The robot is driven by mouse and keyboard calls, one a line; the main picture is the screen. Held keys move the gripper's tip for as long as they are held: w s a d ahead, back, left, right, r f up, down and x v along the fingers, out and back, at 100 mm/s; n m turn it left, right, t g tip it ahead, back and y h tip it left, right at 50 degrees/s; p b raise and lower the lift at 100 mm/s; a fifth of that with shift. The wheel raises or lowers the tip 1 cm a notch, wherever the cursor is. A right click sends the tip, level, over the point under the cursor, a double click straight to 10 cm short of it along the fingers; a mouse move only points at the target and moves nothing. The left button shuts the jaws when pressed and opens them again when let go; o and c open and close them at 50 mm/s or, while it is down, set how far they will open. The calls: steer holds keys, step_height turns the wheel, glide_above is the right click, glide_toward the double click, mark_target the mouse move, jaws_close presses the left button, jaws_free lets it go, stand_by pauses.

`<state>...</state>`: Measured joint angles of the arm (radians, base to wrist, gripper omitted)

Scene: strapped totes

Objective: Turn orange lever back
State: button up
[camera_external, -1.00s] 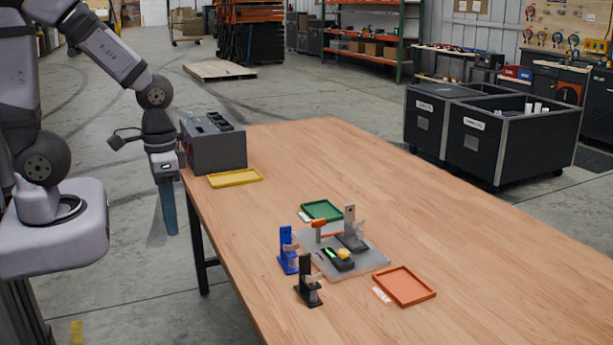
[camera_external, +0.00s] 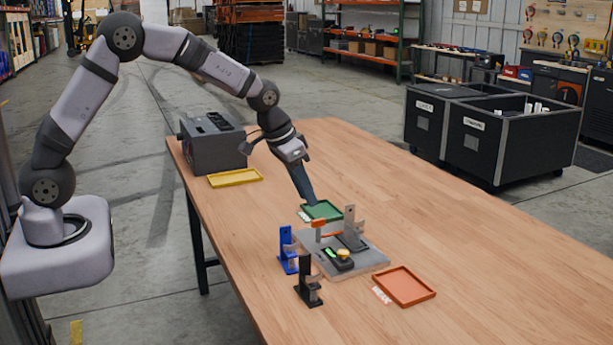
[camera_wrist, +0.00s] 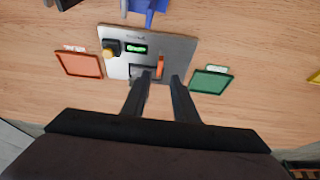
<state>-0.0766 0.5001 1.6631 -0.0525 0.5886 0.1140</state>
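The orange lever (camera_external: 320,223) stands on a grey metal plate (camera_external: 372,264) near the middle of the table. In the wrist view the lever (camera_wrist: 160,66) shows as an upright orange bar on the right part of the plate (camera_wrist: 179,44). My gripper (camera_external: 313,203) points down above the green tray side of the plate, just behind the lever. In the wrist view my gripper (camera_wrist: 160,82) has its two dark fingers apart with nothing held between them. The fingertips appear close to the lever; I cannot tell the height gap or any contact.
A blue bracket (camera_external: 287,250) and a black bracket (camera_external: 307,284) stand nearby. Green (camera_external: 336,217), orange (camera_external: 431,294) and yellow (camera_external: 258,176) trays lie around; the right table is clear.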

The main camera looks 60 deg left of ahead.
mark_target(316, 220)
steer(key=shift+p+x, duration=1.4)
steer(key=shift+x, duration=2.25)
jaws_close()
